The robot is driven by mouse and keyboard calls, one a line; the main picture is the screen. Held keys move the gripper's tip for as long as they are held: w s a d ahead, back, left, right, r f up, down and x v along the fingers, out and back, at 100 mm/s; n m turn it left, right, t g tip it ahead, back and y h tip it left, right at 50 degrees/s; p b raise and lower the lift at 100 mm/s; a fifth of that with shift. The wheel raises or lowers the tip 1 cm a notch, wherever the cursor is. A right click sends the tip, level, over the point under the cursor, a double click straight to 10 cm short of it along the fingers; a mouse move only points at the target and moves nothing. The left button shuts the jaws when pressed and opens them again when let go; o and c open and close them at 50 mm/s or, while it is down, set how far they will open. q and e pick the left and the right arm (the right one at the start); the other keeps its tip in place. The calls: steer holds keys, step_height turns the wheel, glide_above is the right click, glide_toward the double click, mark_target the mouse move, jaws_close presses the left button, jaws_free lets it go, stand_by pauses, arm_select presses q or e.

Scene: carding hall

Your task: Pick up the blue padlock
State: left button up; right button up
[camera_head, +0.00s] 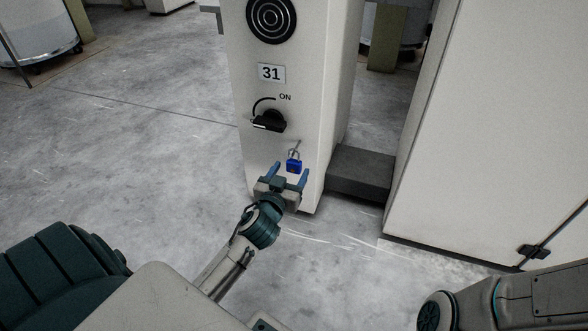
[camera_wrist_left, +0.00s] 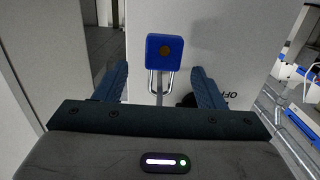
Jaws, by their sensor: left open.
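The blue padlock (camera_head: 294,163) hangs by its metal shackle from a small peg on the front of the pale machine cabinet (camera_head: 305,120), below the black rotary switch. In the left wrist view the padlock (camera_wrist_left: 164,48) appears upside down, with a round brass-coloured spot on its body and the shackle pointing down the picture. My left gripper (camera_head: 288,174) is open, just below the padlock in the head view. In the left wrist view its two blue fingers (camera_wrist_left: 160,88) stand apart either side of the shackle, with the padlock body beyond their tips. My right gripper is not visible.
The black switch handle (camera_head: 268,121) sits above the padlock, beside the word ON and the number plate (camera_head: 271,73). A dark grey block (camera_head: 358,172) fills the floor gap between the cabinet and the large white panel (camera_head: 480,130). Open concrete floor lies to the left.

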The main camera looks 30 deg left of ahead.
mark_target(293, 165)
arm_select(q)
steer(key=shift+w+a+f, duration=0.1)
steer(key=shift+w+a, duration=0.05)
steer(key=shift+w, duration=0.45)
steer(key=b+x, duration=0.3)
steer(key=x, duration=0.1)
steer(key=shift+w+a+f, duration=0.1)
steer(key=shift+f, duration=0.05)
steer(key=shift+w+a, duration=0.1)
steer(key=shift+w, duration=0.25)
steer(key=c, duration=1.1)
steer(key=shift+r, duration=0.2)
